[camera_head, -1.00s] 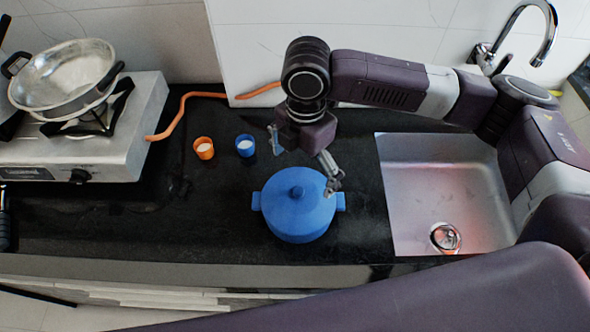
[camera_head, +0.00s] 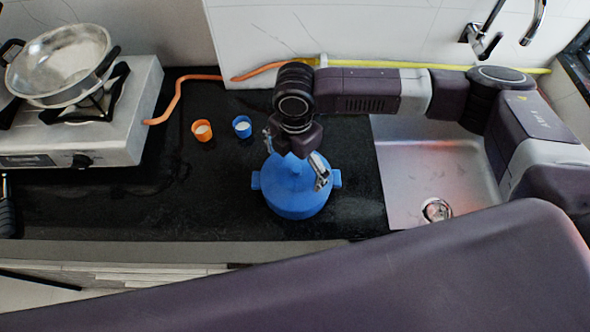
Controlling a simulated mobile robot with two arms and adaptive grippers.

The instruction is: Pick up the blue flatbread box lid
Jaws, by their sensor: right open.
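The blue pot-shaped flatbread box (camera_head: 297,205) with two side handles stands on the black counter. Its blue lid (camera_head: 290,180) is on top, and the knob is largely hidden by my right gripper. My right gripper (camera_head: 295,165) is open above the lid, with one finger at the lid's left and the other over its right side. Whether the fingers touch the lid cannot be told. My left gripper is not in view.
An orange cup (camera_head: 202,131) and a blue cup (camera_head: 242,127) stand behind and left of the box. A stove (camera_head: 130,130) with a metal pan (camera_head: 60,62) is at left. A sink (camera_head: 410,185) is at right. The counter left of the box is clear.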

